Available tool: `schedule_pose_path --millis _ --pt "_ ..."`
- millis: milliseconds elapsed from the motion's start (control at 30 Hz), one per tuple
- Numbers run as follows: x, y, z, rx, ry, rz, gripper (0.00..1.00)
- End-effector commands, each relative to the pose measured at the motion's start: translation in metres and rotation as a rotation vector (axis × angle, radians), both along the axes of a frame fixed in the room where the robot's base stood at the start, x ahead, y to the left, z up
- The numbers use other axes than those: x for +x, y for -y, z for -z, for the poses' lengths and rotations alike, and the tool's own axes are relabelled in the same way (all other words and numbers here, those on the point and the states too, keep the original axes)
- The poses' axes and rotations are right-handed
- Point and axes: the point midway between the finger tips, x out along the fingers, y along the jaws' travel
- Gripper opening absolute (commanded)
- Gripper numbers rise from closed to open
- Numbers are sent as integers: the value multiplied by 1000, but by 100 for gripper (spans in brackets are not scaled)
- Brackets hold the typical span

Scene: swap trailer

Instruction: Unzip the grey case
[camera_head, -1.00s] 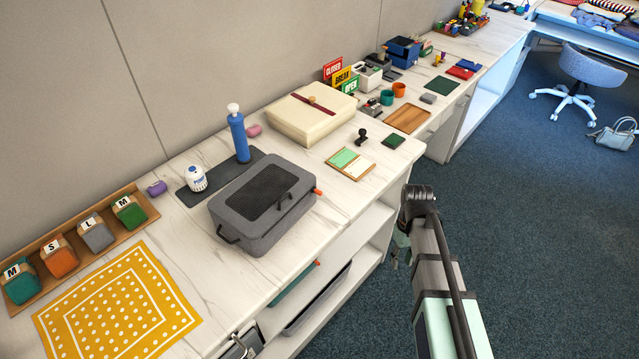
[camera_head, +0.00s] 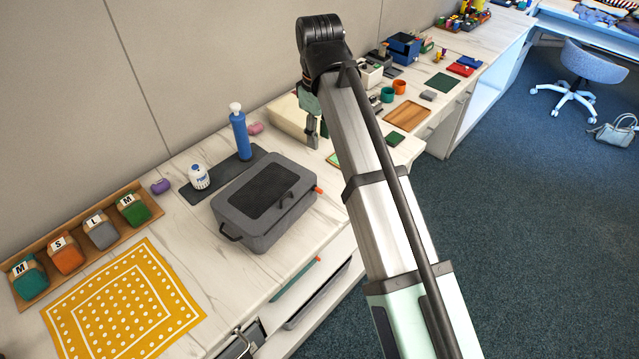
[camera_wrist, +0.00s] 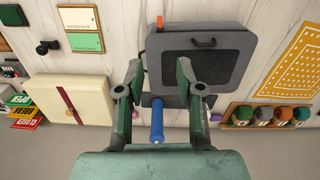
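The grey case (camera_head: 262,203) lies closed on the white marbled counter, with a dark textured panel on its lid and a handle at its left end. A small orange tab (camera_head: 318,189) sticks out at its right end. The case also shows at the top of the wrist view (camera_wrist: 205,60), with the orange tab (camera_wrist: 160,24) at its upper left corner. My gripper (camera_head: 312,130) is raised to the right of and behind the case, partly hidden by my arm. In the wrist view my gripper (camera_wrist: 158,75) is open and empty, its fingers apart from the case.
A blue pump (camera_head: 240,138) stands behind the case on a dark mat, beside a white bottle (camera_head: 199,178). A cream box (camera_head: 285,120) is behind my gripper. A yellow dotted cloth (camera_head: 120,305) and a tray of colored bundles lie left.

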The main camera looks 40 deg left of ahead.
Motion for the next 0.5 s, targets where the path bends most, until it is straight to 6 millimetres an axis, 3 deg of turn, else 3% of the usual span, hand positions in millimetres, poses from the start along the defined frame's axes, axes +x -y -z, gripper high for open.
schedule_pose_path --millis 167,500 --pt "-1 1 14 -1 0 -1 36" --pt "-1 2 74 -2 -1 0 36"
